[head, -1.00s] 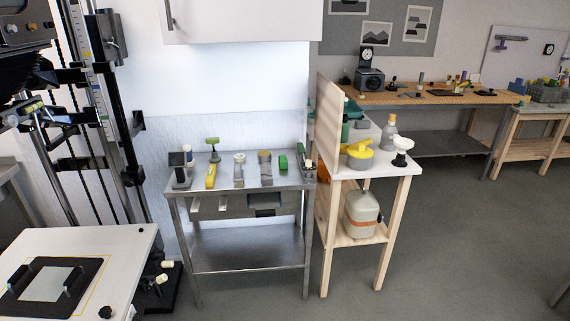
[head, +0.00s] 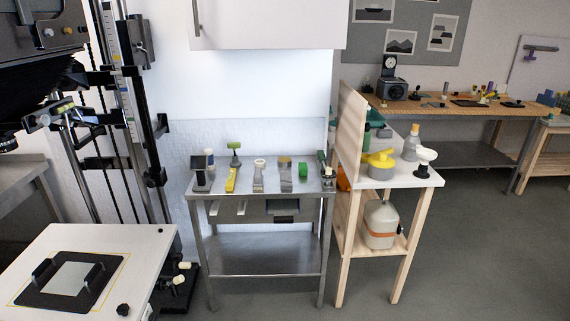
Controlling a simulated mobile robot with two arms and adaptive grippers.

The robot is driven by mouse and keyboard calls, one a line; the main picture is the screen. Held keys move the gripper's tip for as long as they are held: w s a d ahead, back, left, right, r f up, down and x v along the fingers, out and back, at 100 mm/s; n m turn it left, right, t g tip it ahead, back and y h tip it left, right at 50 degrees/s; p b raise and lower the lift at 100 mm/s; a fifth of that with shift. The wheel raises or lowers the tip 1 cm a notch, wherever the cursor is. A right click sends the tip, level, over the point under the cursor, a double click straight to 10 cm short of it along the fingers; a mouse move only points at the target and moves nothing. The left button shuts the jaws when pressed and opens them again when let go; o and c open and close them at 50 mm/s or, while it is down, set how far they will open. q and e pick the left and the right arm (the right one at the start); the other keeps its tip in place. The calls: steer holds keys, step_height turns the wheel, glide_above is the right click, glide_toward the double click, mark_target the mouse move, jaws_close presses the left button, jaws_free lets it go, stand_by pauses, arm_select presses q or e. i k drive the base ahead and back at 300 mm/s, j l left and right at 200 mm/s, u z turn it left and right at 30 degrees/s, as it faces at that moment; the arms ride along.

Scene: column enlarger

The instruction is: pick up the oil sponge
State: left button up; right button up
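Several small items stand in a row on the steel table (head: 262,192), and I cannot tell for sure which is the oil sponge. Two grey metal items, one with a white top (head: 259,177) and one with a tan top (head: 285,177), stand between the yellow item and the green block. Neither of my grippers shows in the head view.
A tall column enlarger (head: 118,90) stands at the left, with a white baseboard (head: 150,243) in front. A wooden stand (head: 350,230) with a yellow-topped container (head: 380,163) adjoins the table's right side. Open grey floor (head: 460,260) lies at the right.

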mark_target(303, 166)
steer(key=i+j, duration=0.1)
steer(key=i, duration=0.4)
steer(key=i+j, duration=0.15)
steer(key=i, duration=0.35)
steer(key=u, duration=0.05)
